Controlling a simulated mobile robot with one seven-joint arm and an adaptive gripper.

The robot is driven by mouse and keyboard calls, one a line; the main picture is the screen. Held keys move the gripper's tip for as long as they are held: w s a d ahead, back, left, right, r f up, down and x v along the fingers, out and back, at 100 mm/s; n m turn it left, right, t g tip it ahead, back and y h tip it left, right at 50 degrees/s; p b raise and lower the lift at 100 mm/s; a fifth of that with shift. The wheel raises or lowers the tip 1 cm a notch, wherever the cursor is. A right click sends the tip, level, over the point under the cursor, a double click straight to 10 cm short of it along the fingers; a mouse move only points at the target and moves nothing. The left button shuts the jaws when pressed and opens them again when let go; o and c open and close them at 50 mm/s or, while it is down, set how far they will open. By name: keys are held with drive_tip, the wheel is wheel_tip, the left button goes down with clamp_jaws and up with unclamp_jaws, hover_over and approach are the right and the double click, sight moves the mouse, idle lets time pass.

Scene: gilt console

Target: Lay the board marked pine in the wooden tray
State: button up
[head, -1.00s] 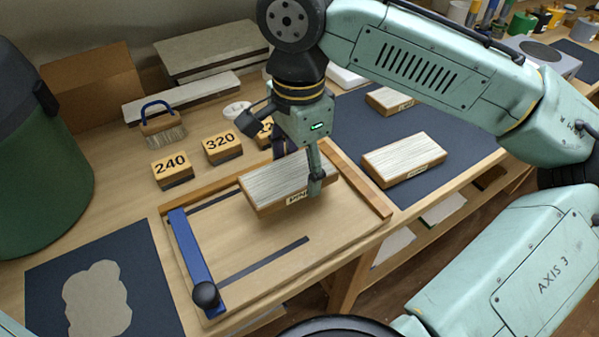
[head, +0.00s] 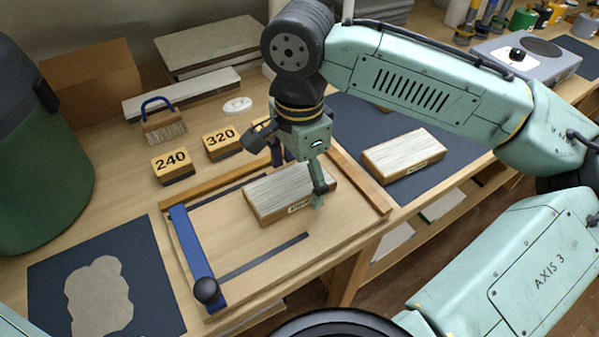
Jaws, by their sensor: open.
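A wood block-shaped board (head: 275,196) with a pale, streaked top lies flat on the floor of the wooden tray (head: 240,235), towards its right side. The label on its front edge is too small to read with certainty. My gripper (head: 299,182) is open around the board, with one finger in front of its near edge. The other finger is mostly hidden behind the wrist. A second, similar board (head: 403,154) lies on the dark mat to the right of the tray; its label is also unclear.
A blue bar (head: 196,256) with a black knob spans the tray's left side. Blocks marked 240 (head: 172,164) and 320 (head: 222,141) and a brush (head: 164,128) stand behind it. A green bin (head: 38,165) is at far left. The tray's front floor is clear.

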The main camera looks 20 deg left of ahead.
sight(299, 179)
drive_tip(key=shift+r, duration=0.1)
wheel_tip(299, 179, up, 12)
drive_tip(key=shift+r+b, duration=0.15)
drive_tip(key=shift+b, duration=0.25)
idle(0.6)
